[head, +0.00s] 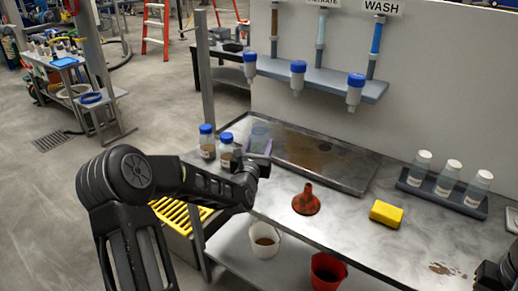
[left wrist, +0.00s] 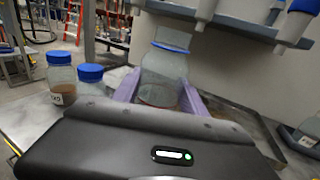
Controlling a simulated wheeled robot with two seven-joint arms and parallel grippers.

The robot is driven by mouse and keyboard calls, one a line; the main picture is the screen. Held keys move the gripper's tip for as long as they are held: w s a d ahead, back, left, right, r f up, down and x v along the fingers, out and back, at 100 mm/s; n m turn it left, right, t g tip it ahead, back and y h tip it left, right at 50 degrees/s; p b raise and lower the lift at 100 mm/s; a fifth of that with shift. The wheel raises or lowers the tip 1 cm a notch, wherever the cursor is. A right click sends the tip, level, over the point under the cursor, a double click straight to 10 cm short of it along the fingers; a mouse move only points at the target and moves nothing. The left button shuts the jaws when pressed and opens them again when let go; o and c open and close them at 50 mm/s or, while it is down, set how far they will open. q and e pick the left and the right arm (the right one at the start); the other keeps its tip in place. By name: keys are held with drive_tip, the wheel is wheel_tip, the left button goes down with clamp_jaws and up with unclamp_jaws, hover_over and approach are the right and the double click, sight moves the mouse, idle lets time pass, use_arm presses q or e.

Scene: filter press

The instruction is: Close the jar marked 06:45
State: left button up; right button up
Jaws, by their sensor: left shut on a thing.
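My left gripper (head: 259,150) is at the back left of the steel bench, its purple fingers on either side of a clear glass jar (left wrist: 163,75). The fingers are shut on it. In the left wrist view the jar looks upright, with a thin blue band at its neck and clear glass above. I see no solid blue cap on it there, and no readable mark. Two blue-capped jars stand to its left: one with brown contents and a label (left wrist: 61,78), the other (left wrist: 90,80) nearer the held jar. I cannot read 06:45 on any jar.
A stained shallow tray (head: 345,172) lies behind and right of the gripper. A red funnel (head: 306,202) and a yellow sponge (head: 386,213) lie on the bench. A rack (head: 420,189) holds white-capped bottles. A shelf (head: 325,80) with blue-collared filter units overhangs the back.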

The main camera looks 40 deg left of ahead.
idle(0.3)
use_arm(q)
drive_tip(key=o, duration=0.9)
drive_tip(key=shift+c, duration=0.2)
clamp_jaws()
